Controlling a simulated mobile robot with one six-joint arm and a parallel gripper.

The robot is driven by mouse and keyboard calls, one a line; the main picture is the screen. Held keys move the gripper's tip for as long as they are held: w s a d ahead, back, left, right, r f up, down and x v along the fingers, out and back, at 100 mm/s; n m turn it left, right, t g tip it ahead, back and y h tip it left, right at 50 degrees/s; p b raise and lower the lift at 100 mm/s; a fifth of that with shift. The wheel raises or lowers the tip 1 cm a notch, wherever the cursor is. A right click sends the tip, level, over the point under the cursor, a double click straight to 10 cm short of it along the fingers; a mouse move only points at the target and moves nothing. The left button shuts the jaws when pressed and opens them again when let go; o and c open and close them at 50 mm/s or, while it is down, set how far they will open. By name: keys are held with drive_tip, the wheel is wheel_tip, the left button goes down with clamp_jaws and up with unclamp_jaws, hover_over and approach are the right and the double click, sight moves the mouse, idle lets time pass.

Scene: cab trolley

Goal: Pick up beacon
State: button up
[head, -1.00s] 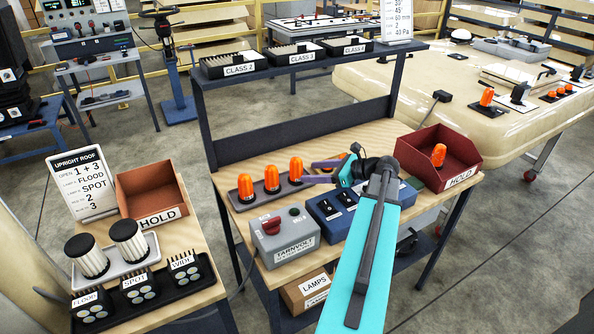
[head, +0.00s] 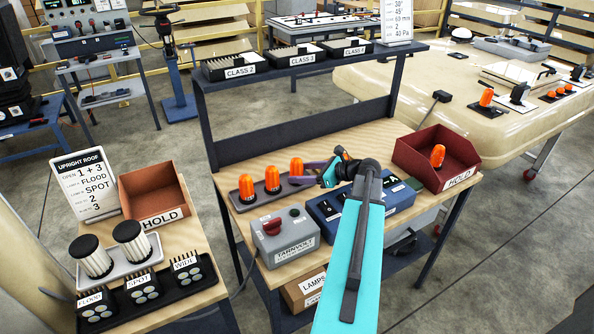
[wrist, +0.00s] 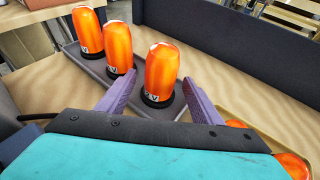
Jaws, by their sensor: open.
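Three orange beacons with black bases stand upright in a row on a grey tray (head: 259,200) on the middle bench. They are the left beacon (head: 246,187), the middle beacon (head: 272,179) and the right beacon (head: 296,167). All three show in the wrist view, where the nearest beacon (wrist: 161,72) is the row's right-hand one. My gripper (head: 298,173) is open with purple fingers beside the right beacon. In the wrist view my gripper (wrist: 160,80) has its fingers on either side of the nearest beacon, with gaps showing; I see no grip on it.
A grey control box (head: 285,238) and a blue switch box (head: 330,214) stand in front of the tray. A red HOLD bin (head: 413,158) at right contains another orange beacon (head: 437,156). More orange pieces (wrist: 292,164) lie at the wrist view's lower right. A dark back panel (head: 300,135) rises behind.

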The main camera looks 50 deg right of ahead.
drive_tip(key=shift+w, duration=0.1)
idle(0.5)
drive_tip(key=c, duration=1.3)
drive_tip(key=shift+o, duration=0.2)
drive_tip(key=shift+r, duration=0.1)
drive_tip(key=shift+r+b, duration=0.9)
drive_tip(key=shift+r, duration=4)
